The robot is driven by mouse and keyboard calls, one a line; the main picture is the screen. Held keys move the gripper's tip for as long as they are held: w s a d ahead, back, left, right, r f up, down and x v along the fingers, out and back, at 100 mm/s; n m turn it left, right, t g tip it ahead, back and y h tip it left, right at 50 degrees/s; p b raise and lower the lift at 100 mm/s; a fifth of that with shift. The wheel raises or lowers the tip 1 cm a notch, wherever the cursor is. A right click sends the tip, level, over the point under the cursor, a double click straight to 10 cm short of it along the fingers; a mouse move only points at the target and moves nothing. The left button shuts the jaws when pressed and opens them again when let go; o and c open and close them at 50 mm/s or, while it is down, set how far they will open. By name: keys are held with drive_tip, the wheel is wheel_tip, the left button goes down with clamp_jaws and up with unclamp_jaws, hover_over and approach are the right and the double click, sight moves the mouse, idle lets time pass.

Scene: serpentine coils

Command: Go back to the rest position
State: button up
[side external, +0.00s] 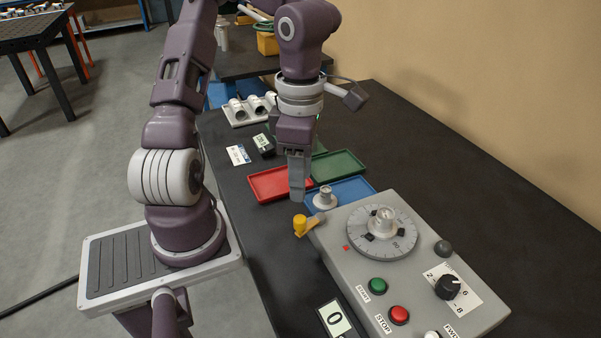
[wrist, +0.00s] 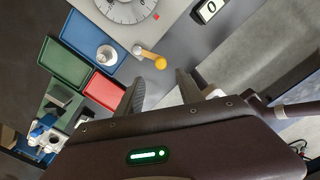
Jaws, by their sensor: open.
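My gripper (side external: 298,192) points down, empty, above the trays beside the control box. In the wrist view its two fingers stand apart with a gap between them (wrist: 162,88). A grey metal piece (side external: 325,198) stands upright in the blue tray (side external: 352,189), just right of my gripper in the side view; it also shows in the wrist view (wrist: 106,53). Another grey metal piece (side external: 384,217) sits at the middle of the round dial (side external: 402,244) on the control box. The lever with a yellow knob (side external: 300,224) sticks out from the box's near-left edge.
The red tray (side external: 267,184) and green tray (side external: 343,164) lie close by. The control box (side external: 459,325) carries a green button (side external: 377,285), a red button (side external: 399,315) and a black knob (side external: 448,287). A white rack (side external: 238,120) stands farther back. The table's right side is clear.

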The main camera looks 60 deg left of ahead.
drive_tip(key=s+a+n+g+y, duration=0.15)
drive_tip(key=s+n+y, duration=0.45)
drive_tip(key=n, duration=1.5)
drive_tip(key=d+r+n+t+h, duration=0.4)
drive_tip(key=r+n, duration=0.5)
drive_tip(key=n, duration=1.3)
drive_tip(key=t+h, duration=0.2)
drive_tip(key=t, duration=0.1)
drive_tip(key=shift+w, duration=0.35)
